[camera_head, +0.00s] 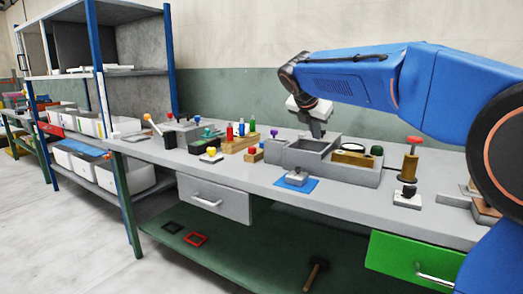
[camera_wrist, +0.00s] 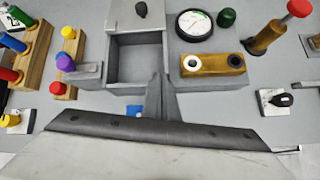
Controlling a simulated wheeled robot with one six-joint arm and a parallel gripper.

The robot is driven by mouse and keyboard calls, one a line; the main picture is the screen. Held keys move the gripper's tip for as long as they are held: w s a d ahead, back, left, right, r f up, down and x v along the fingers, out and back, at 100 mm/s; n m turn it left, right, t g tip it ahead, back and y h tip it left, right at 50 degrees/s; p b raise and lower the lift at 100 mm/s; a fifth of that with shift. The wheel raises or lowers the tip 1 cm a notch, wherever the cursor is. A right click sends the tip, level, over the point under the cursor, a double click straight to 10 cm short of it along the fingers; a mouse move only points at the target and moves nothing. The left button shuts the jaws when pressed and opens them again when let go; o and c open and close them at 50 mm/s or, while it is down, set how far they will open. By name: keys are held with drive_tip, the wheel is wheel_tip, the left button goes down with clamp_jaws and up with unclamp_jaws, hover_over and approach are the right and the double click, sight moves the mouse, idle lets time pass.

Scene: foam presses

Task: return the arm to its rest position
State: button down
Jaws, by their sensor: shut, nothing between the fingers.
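My gripper (camera_head: 317,132) hangs at the end of my blue arm, above the workbench (camera_head: 240,180) and over the back of an open grey box (camera_head: 302,147). The arm reaches in from the right side of the head view, bent down at the wrist. In the wrist view my gripper (camera_wrist: 159,82) is shut and empty, its fingers together beside the right wall of the grey box (camera_wrist: 112,62). The fingers look apart from the bench top, though the exact gap cannot be told.
Left stand wooden racks with coloured pegs (camera_head: 240,140). A grey drawer (camera_head: 215,198) and a green drawer (camera_head: 412,262) stick out in front. Space above the bench is open.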

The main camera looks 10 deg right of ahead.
drive_tip(key=s+d+f+m+y, duration=0.1)
drive_tip(key=s+f+m, duration=0.3)
drive_tip(key=s, duration=0.4)
drive_tip(key=s+d+f+m+g+y, duration=0.1)
drive_tip(key=s+d+f+m, duration=0.2)
drive_tip(key=s, duration=0.4)
drive_tip(key=s+f+m, duration=0.4)
drive_tip(key=s+m, duration=0.2)
drive_tip(key=s, duration=0.2)
drive_tip(key=s+a+f+m+g+y, duration=0.1)
drive_tip(key=s+f+m+y, duration=0.1)
drive_tip(key=s+f+m, duration=1.1)
drive_tip(key=s+f, duration=0.3)
drive_tip(key=s, duration=0.3)
drive_tip(key=shift+s+f+y, duration=0.15)
drive_tip(key=shift+s+y, duration=0.2)
drive_tip(key=shift+y, duration=0.05)
